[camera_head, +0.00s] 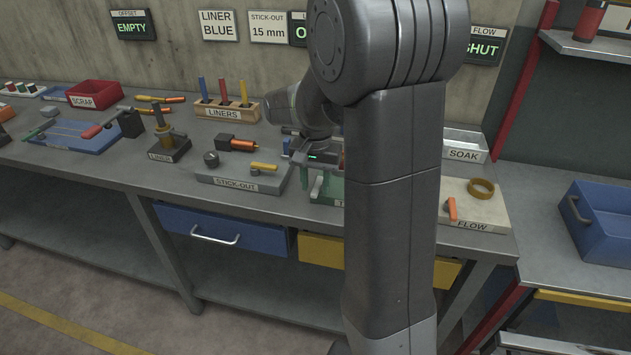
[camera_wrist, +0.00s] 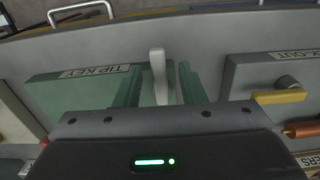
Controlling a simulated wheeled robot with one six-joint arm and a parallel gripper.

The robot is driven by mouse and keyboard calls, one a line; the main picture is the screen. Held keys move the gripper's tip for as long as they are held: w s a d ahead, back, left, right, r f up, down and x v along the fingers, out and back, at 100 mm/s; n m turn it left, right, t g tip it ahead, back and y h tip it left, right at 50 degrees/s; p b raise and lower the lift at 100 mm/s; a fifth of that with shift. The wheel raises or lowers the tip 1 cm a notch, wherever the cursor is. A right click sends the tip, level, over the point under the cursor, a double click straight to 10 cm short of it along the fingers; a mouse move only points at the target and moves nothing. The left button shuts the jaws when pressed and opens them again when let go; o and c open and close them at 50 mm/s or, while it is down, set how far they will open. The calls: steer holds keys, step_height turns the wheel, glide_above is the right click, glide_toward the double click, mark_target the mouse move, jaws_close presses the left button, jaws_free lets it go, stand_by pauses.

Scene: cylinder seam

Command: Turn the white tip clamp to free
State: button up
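The white tip clamp (camera_wrist: 157,72) shows in the wrist view as a white lever by the green plate labelled TIP KEY (camera_wrist: 62,88). My gripper (camera_wrist: 161,82) has its two green fingers spread apart, one on each side of the white lever. A gap shows between the lever and each finger, so it is open and not gripping. In the head view my gripper (camera_head: 312,180) points down over the green plate (camera_head: 328,197), and my arm covers much of that spot.
The grey STICK-OUT board (camera_head: 215,177) with a yellow lever (camera_head: 264,166) lies left of the green plate in the head view. The FLOW board (camera_head: 485,208) and SOAK tray (camera_head: 465,144) are to the right. The LINERS rack (camera_head: 228,109) stands behind.

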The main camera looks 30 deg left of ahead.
mark_target(316, 188)
step_height(316, 188, up, 14)
stand_by(0.6)
steer(key=shift+f, duration=0.25)
step_height(316, 188, down, 14)
steer(key=shift+r, duration=0.15)
steer(key=shift+d+r, duration=0.1)
stand_by(0.3)
